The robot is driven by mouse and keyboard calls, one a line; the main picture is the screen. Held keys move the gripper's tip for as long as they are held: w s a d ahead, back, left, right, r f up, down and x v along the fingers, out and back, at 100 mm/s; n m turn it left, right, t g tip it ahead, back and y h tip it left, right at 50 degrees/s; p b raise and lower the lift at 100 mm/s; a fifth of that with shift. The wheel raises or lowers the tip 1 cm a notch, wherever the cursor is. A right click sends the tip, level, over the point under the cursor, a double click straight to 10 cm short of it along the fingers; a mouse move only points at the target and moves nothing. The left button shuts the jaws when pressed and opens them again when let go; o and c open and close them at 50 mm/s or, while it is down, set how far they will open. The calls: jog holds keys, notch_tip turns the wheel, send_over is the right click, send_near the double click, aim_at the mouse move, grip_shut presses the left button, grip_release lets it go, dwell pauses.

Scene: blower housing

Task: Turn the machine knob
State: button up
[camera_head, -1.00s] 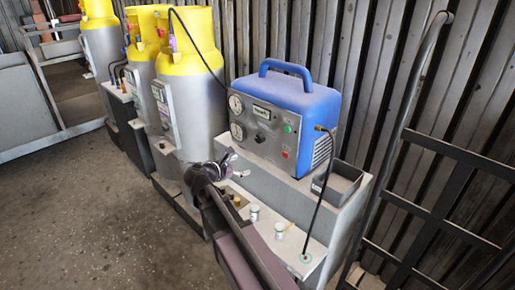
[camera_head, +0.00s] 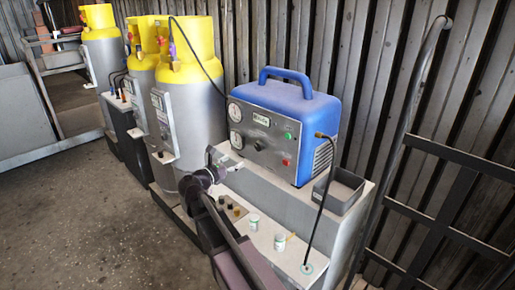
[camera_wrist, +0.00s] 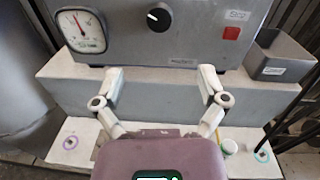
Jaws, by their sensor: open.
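The blue machine (camera_head: 297,108) stands on a grey stepped bench, with a grey front panel. Its black round knob (camera_head: 258,145) is low on the panel; in the wrist view the knob (camera_wrist: 159,17) is at the top centre, its white mark pointing up-left. My gripper (camera_wrist: 160,84) is open and empty, its two pale fingers spread wide below the knob and apart from it. In the head view my gripper (camera_head: 226,166) is in front of the panel, lower left of the knob. Nothing hides the knob in either view.
A gauge (camera_wrist: 80,30) is left of the knob and a red button (camera_wrist: 231,33) right. A grey open bin (camera_head: 338,191) sits right of the machine. Small jars (camera_head: 280,241) stand on the lower step. Yellow-topped cylinders (camera_head: 190,95) stand left. A black cable (camera_head: 320,200) hangs at right.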

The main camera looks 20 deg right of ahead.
aim_at(258, 147)
jog(key=x, duration=1.3)
jog(key=shift+d, duration=0.15)
jog(key=shift+c, duration=0.2)
jog(key=c, duration=1.1)
